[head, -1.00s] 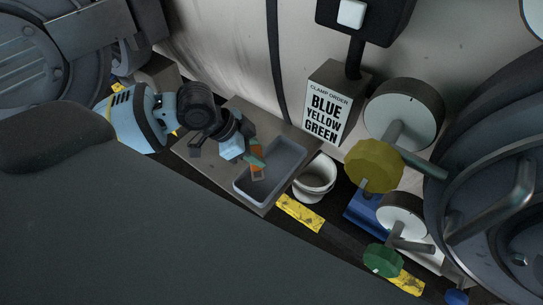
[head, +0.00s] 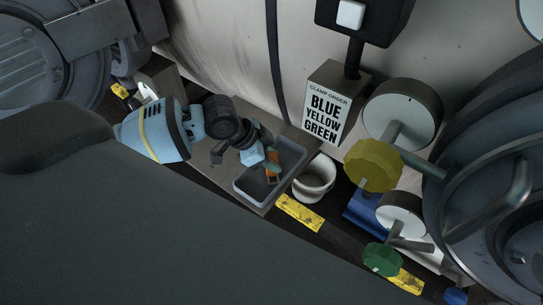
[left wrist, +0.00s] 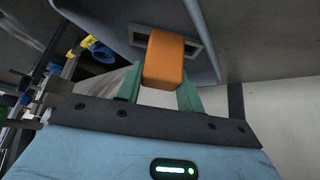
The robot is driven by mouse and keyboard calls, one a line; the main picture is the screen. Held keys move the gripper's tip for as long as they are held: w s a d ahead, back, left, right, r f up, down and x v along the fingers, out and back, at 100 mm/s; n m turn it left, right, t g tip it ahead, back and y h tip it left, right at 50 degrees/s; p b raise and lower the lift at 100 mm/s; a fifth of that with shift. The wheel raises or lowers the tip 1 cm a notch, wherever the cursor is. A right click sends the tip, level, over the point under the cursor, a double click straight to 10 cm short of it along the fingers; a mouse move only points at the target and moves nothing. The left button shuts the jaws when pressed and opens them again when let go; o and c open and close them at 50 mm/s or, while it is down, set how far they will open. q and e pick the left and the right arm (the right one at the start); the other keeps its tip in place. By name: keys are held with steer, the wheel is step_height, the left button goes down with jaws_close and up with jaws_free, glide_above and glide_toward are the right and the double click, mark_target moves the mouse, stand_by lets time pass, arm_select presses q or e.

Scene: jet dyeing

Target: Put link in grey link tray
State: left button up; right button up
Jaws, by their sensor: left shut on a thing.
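The orange link (head: 273,178) is held in my left gripper (head: 271,164), over the grey link tray (head: 262,203) in the head view. My left gripper comes in from the left, and its green fingers are shut on the link. In the left wrist view the orange link (left wrist: 163,60) sits between the two green fingers (left wrist: 164,95), in front of the grey tray (left wrist: 210,60). I cannot tell whether the link touches the tray floor. My right gripper is not in view.
The tray rests on a brown-grey table (head: 200,160). A white bucket (head: 314,180) stands right of it. A sign box (head: 333,103) is behind. A yellow knob (head: 373,166) and a green knob (head: 382,260) are to the right. A large dark surface fills the lower left.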

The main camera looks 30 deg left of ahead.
arm_select(q)
steer(key=o, duration=1)
steer(key=shift+f, duration=0.1)
steer(key=shift+o, duration=0.2)
steer(key=v, duration=1.2)
steer(key=shift+p, duration=0.45)
